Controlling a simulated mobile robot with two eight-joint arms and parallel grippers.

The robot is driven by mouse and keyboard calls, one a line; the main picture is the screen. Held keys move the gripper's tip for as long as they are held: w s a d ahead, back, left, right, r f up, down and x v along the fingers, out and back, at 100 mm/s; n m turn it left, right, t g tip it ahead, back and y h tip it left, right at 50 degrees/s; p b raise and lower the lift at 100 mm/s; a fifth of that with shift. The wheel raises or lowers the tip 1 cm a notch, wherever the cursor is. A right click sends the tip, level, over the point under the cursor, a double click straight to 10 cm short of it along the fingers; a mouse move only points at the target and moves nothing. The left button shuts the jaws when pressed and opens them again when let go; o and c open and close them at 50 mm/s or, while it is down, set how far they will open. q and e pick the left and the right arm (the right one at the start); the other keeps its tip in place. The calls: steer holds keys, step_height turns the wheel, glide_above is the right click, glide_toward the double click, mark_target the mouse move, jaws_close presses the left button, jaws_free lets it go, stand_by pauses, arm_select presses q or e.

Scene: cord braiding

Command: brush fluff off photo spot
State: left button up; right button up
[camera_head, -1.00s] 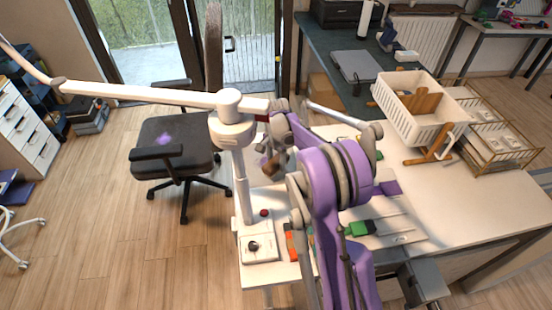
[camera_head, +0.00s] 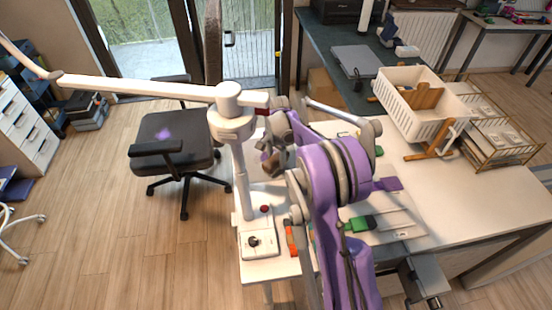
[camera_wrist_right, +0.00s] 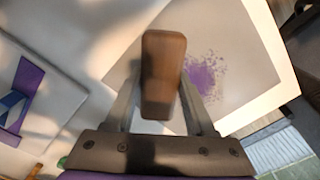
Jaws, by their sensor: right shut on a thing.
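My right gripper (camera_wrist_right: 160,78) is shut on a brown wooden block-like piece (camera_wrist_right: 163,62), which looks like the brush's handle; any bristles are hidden. A patch of purple fluff (camera_wrist_right: 205,78) lies on a pale grey sheet with a white border (camera_wrist_right: 238,50), just right of the held piece in the right wrist view. Whether the brush touches the sheet cannot be told. In the head view the right gripper (camera_head: 272,152) is small and partly hidden behind my purple arm, over the far left end of the white table. My left gripper is not in view.
A white jointed stand (camera_head: 232,125) rises close left of the right gripper. The white table (camera_head: 480,215) holds a white basket (camera_head: 420,105), a wire rack (camera_head: 500,140), a green block (camera_head: 364,223) and a purple piece (camera_head: 386,184). An office chair (camera_head: 172,148) stands left.

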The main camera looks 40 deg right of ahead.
steer(key=shift+f+b, duration=0.45)
steer(key=shift+f, duration=0.35)
